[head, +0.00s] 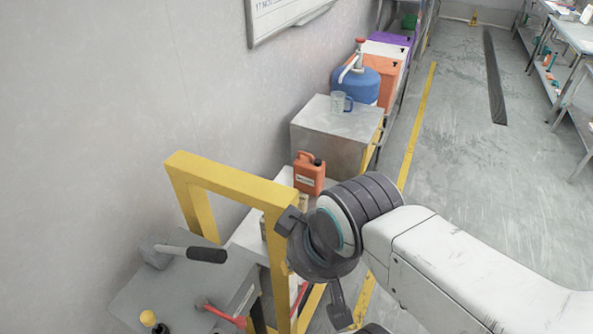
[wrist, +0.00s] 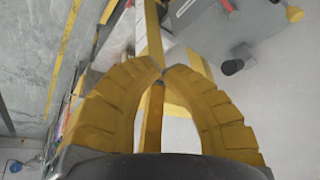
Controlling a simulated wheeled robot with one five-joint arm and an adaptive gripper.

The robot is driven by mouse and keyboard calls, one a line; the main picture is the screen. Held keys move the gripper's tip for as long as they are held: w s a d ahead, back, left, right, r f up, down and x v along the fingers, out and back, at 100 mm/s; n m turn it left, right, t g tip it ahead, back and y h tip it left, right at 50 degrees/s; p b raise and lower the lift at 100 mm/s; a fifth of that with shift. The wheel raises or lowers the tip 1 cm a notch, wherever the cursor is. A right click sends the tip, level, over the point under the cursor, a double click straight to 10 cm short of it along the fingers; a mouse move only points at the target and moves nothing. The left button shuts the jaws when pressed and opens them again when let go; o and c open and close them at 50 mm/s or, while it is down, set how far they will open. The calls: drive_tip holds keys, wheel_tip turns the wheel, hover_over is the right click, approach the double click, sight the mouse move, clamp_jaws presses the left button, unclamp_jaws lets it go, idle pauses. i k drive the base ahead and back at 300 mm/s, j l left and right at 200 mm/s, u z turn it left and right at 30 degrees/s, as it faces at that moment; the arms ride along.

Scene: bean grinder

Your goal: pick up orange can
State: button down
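The orange can (head: 309,174), a jug with a handle, a dark cap and a pale label, stands upright on a white surface beyond the yellow frame in the head view. My arm's dark wrist is just in front of it and to the right, apart from it as far as I can tell. My gripper (wrist: 162,73) shows in the wrist view with its segmented yellow fingers arched together and the tips meeting. I see nothing held between them. I cannot make out the can clearly in the wrist view.
A yellow frame (head: 230,178) stands close left of my wrist. A metal cabinet (head: 335,137) behind the can carries a clear mug (head: 338,102) and a blue jug (head: 358,86).

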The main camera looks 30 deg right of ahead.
sight(309, 172)
drive_tip(key=l+u, duration=0.9)
drive_tip(key=l, duration=0.2)
drive_tip(key=k+l+u, duration=0.15)
drive_tip(key=l+u, duration=0.3)
drive_tip(key=k+l+u, duration=0.2)
drive_tip(key=l+u, duration=0.25)
drive_tip(key=k+l+u, duration=0.3)
drive_tip(key=l+u, duration=0.15)
drive_tip(key=k+l+u, duration=0.3)
drive_tip(key=u, duration=0.15)
drive_tip(key=k+l+u, duration=0.25)
drive_tip(key=u, duration=0.2)
drive_tip(key=k+u, duration=0.45)
